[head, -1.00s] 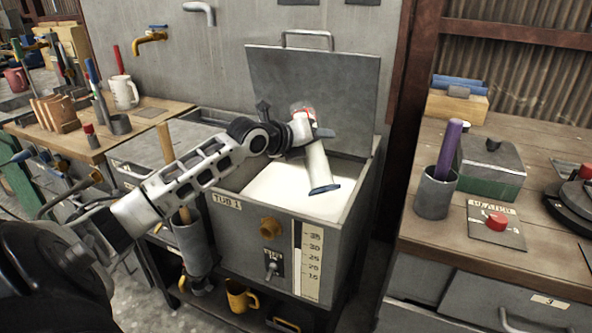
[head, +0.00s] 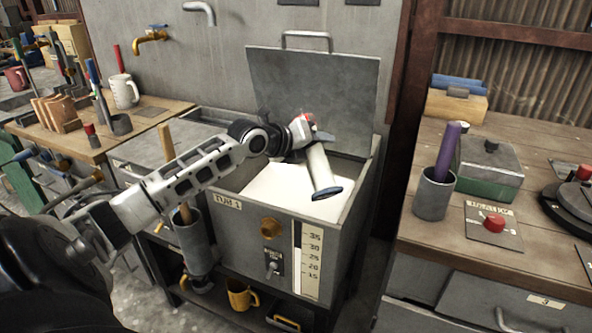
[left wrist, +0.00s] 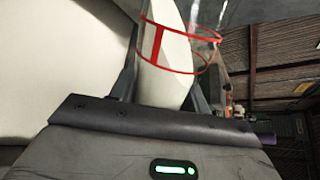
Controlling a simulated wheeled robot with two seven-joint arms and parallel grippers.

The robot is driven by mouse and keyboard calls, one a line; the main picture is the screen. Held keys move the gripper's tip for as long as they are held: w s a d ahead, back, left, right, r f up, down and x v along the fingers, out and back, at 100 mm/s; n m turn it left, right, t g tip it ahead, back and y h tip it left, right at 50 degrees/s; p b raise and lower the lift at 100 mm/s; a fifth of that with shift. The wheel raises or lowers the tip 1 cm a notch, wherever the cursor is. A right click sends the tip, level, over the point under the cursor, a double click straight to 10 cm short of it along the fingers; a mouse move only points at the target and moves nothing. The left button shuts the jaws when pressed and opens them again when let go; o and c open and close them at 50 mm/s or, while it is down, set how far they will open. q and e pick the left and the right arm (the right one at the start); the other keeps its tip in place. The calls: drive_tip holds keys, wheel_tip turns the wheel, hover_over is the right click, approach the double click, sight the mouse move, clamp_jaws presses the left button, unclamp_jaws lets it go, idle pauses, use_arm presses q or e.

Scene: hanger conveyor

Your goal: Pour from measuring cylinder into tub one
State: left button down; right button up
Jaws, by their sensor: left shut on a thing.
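My left gripper (head: 306,134) is shut on the measuring cylinder (head: 318,168), above the open tub one (head: 227,202). The cylinder is tilted, with its dark blue foot low on the right and its red-marked upper end at the gripper. In the left wrist view the clear cylinder (left wrist: 172,60) shows red lines and white content with a slanted surface. Tub one holds a white fill (head: 285,190); its lid (head: 315,95) stands open behind. I cannot tell whether any liquid is leaving the cylinder. My right gripper is not in view.
A level scale (head: 312,262), a brass fitting (head: 271,227) and a switch are on the tub's front. A yellow mug (head: 241,295) is on the shelf below. The right bench holds a grey cup (head: 434,194) and a red button (head: 494,223).

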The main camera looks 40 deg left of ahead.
use_arm(q)
drive_tip(key=shift+d, duration=0.1)
drive_tip(key=shift+f+n, duration=0.1)
drive_tip(key=shift+n, duration=0.2)
drive_tip(key=shift+f, duration=0.15)
drive_tip(key=shift+s+d+f+n+g+h, duration=0.1)
drive_tip(key=shift+d+f+n+g+h, duration=0.05)
drive_tip(key=shift+f+n+g+h, duration=0.2)
drive_tip(key=shift+r, duration=0.1)
idle(0.5)
drive_tip(key=shift+f+n+h, duration=0.35)
drive_tip(key=shift+f, duration=0.15)
drive_tip(key=shift+d+f+b, duration=0.1)
drive_tip(key=shift+b, duration=0.25)
